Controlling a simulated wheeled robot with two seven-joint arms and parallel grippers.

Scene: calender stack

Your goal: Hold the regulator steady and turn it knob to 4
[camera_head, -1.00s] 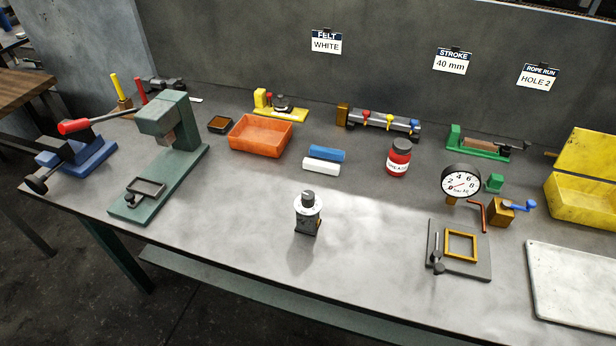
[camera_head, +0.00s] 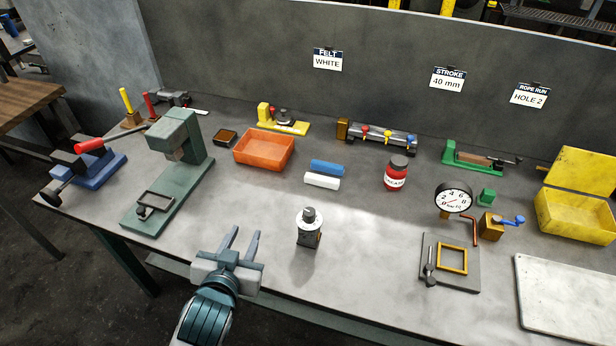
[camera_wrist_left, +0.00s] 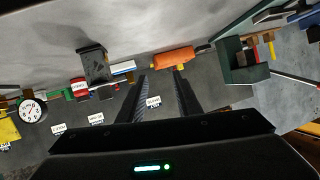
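The regulator (camera_head: 309,238) stands upright near the middle of the bench. It is a small dark block with a pale round dial and a dark knob (camera_head: 308,214) on top. The dial's marks are too small to read. A round white gauge (camera_head: 453,198) with a red needle stands to the right; its needle points to the lower left. My left gripper (camera_head: 245,236) is open and empty, left of the regulator and apart from it. The left wrist view looks upside down; the regulator (camera_wrist_left: 96,66) shows there left of my open fingers (camera_wrist_left: 161,84). My right gripper is out of view.
A green press (camera_head: 170,175) stands at the left. An orange tray (camera_head: 264,151), blue and white blocks (camera_head: 322,182) and a red jar (camera_head: 396,173) lie behind the regulator. A plate with a brass frame (camera_head: 452,258) is at the right. Bench around the regulator is clear.

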